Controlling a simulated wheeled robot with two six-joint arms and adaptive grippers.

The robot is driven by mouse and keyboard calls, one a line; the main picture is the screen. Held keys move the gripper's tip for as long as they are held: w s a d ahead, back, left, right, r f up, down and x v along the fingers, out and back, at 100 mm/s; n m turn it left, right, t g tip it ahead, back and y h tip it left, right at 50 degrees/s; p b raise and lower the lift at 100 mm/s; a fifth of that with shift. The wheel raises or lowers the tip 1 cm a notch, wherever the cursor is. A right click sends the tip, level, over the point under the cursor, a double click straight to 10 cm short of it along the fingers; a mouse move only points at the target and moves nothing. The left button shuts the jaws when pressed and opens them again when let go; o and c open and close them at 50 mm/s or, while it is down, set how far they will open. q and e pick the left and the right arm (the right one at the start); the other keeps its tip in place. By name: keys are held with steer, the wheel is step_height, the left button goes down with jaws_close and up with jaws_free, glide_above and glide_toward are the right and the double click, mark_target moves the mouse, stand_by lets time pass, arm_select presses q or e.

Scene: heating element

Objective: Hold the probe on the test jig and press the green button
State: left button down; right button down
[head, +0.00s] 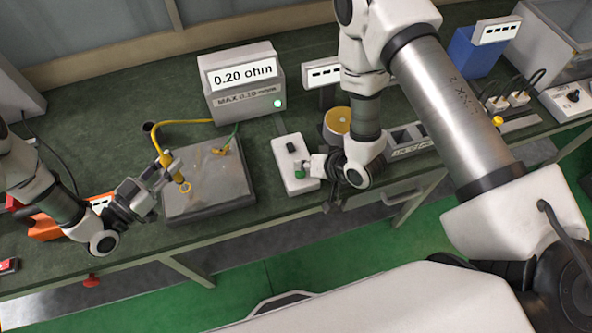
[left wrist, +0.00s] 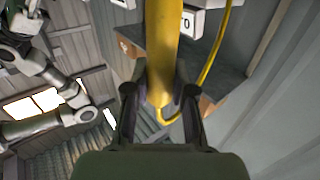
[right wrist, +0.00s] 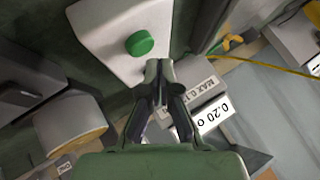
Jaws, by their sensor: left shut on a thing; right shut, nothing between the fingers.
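My left gripper (head: 170,172) is shut on the yellow probe (head: 175,168), which also shows in the left wrist view (left wrist: 163,50). The probe's lower end is at a yellow ring on the grey plate of the test jig (head: 220,185); I cannot tell whether it touches. The green button (head: 299,174) is on a white box (head: 283,152) right of the jig. My right gripper (head: 309,166) is shut and empty beside the button. In the right wrist view its fingertips (right wrist: 158,70) appear just below the green button (right wrist: 140,43), without covering it.
A meter (head: 245,85) behind the jig reads 0.20 ohm, with a lit green lamp (head: 278,103). A yellow cable (head: 180,123) runs to the probe. A roll (head: 338,122) stands behind the white box. An orange item (head: 45,228) lies left of the jig.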

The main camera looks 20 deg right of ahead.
mark_target(303, 173)
steer(key=shift+r, duration=2.55)
